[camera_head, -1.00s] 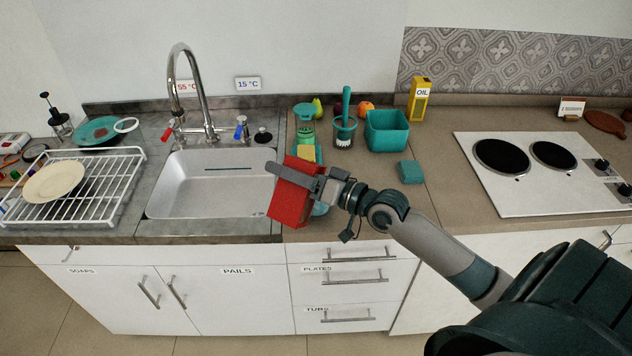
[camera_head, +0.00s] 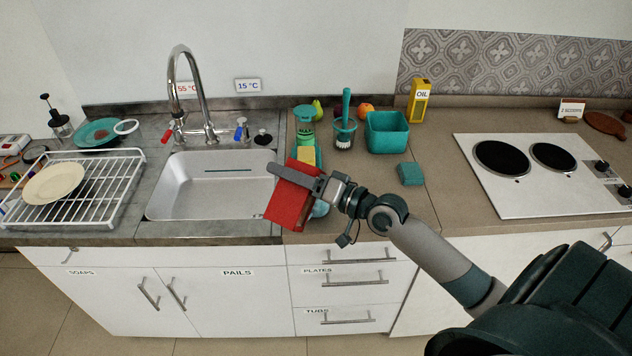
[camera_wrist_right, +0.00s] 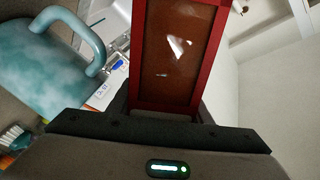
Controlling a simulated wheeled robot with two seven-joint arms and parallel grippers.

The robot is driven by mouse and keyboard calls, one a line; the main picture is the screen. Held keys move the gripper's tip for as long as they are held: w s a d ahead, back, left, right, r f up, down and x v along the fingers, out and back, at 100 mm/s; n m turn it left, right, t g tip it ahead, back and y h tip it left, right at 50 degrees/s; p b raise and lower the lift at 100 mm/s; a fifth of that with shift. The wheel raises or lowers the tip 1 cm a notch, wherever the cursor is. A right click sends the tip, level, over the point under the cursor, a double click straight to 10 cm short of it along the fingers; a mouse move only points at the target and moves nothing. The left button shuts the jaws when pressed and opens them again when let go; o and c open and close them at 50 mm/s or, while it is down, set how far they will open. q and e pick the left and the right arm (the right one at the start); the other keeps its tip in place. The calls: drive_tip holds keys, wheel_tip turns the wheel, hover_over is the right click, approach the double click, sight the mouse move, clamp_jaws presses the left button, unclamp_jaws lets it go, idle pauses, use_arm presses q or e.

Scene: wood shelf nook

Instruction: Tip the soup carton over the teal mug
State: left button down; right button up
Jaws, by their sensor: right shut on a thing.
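The red soup carton (camera_head: 289,206) is held tilted in my right gripper (camera_head: 297,179), above the counter's front edge just right of the sink. In the right wrist view the carton (camera_wrist_right: 135,50) shows a red rim around a brown, shiny inside. The teal mug (camera_head: 321,209) stands just behind and right of the carton, mostly hidden by the carton and gripper. In the right wrist view the mug (camera_wrist_right: 40,75) and its handle are at the left, beside the carton. I see no soup stream. My left gripper is out of view.
A green-lidded bottle (camera_head: 305,133), a yellow sponge (camera_head: 306,156), a brush in a glass (camera_head: 345,130) and a teal tub (camera_head: 387,132) stand behind. A teal block (camera_head: 410,173) lies to the right. The sink (camera_head: 210,190) is at left; counter before the hob (camera_head: 530,170) is clear.

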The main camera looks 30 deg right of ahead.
drive_tip(key=shift+m, duration=0.3)
drive_tip(key=shift+a+r+m+p, duration=0.1)
drive_tip(key=shift+r+m+p, duration=0.25)
drive_tip(key=shift+m+p, duration=0.45)
idle(0.6)
drive_tip(key=shift+f+m, duration=0.5)
drive_tip(key=shift+m, duration=0.4)
idle(0.7)
drive_tip(key=shift+w+d+r+m+p, duration=0.2)
drive_tip(key=shift+d+m+p, duration=0.1)
drive_tip(key=shift+d+m, duration=0.3)
idle(1.2)
drive_tip(key=shift+a, duration=0.1)
drive_tip(key=n, duration=0.2)
drive_tip(key=a+n+b, duration=0.1)
drive_tip(key=shift+s+r+n, duration=0.1)
drive_tip(key=shift+s+n, duration=0.1)
drive_tip(key=shift+n, duration=0.2)
